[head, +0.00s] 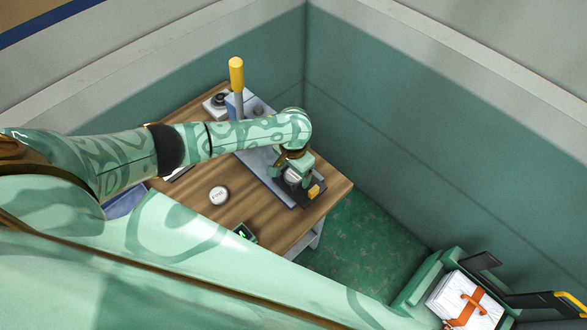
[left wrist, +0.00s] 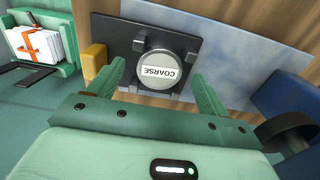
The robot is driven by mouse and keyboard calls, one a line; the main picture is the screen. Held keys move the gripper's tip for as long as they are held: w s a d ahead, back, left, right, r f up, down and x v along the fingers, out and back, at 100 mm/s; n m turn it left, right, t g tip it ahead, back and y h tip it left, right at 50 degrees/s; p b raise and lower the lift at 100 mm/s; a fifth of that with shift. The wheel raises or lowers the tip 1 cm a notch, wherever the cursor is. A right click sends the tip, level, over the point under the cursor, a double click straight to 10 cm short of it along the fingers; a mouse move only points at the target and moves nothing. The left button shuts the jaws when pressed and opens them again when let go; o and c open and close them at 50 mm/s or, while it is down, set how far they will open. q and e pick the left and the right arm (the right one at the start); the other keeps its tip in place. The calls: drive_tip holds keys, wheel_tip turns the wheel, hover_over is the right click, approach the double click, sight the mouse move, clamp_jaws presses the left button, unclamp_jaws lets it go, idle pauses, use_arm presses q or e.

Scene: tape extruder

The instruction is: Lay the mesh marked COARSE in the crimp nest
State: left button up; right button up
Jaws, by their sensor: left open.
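The COARSE mesh (left wrist: 158,76) is a pale round disc with a white label. My left gripper (left wrist: 157,84) is open, with one finger on each side of the disc and gaps visible. In the head view my left gripper (head: 293,174) is over the nest end of the press and partly hides the disc.
Another pale labelled disc (head: 219,194) lies on the wooden table (head: 255,205). The press has a tall yellow-topped lever (head: 237,75). A yellow block (head: 314,191) sits beside the nest. A strapped white stack (head: 464,300) is at lower right.

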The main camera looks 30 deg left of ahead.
use_arm(q)
wheel_tip(320, 180, up, 16)
drive_tip(key=p, duration=0.6)
drive_tip(key=shift+r, duration=0.1)
